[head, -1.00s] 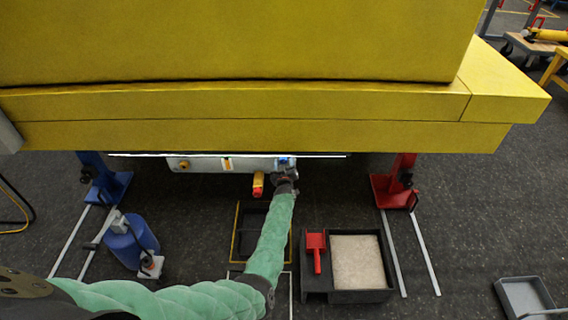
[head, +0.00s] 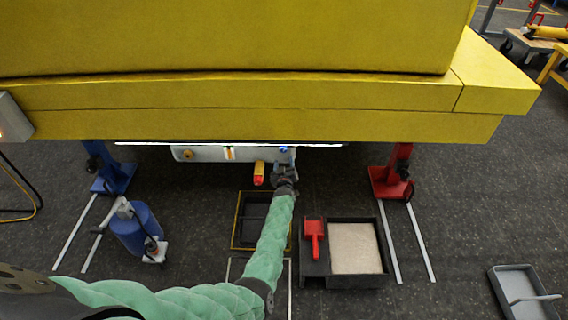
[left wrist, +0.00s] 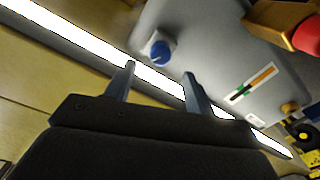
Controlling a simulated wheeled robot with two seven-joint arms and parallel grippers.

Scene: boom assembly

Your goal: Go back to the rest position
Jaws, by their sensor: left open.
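My left gripper (head: 285,172) is under the yellow boom (head: 250,95), at the right end of a grey control panel (head: 208,154). In the left wrist view my left gripper (left wrist: 158,80) is open, with nothing between its two fingers. A blue knob (left wrist: 160,52) on the panel shows just beyond the fingertips, apart from them as far as I can tell. The panel also has a striped gauge (left wrist: 250,83) and a brass knob (left wrist: 290,108). My right gripper is not in view.
A yellow and red device (head: 259,173) hangs beside the panel. A blue stand (head: 112,178) and a red stand (head: 392,180) flank it. On the floor are a blue canister (head: 136,230), a sand box (head: 382,262) with a red scoop (head: 314,232), and a grey tray (head: 525,292).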

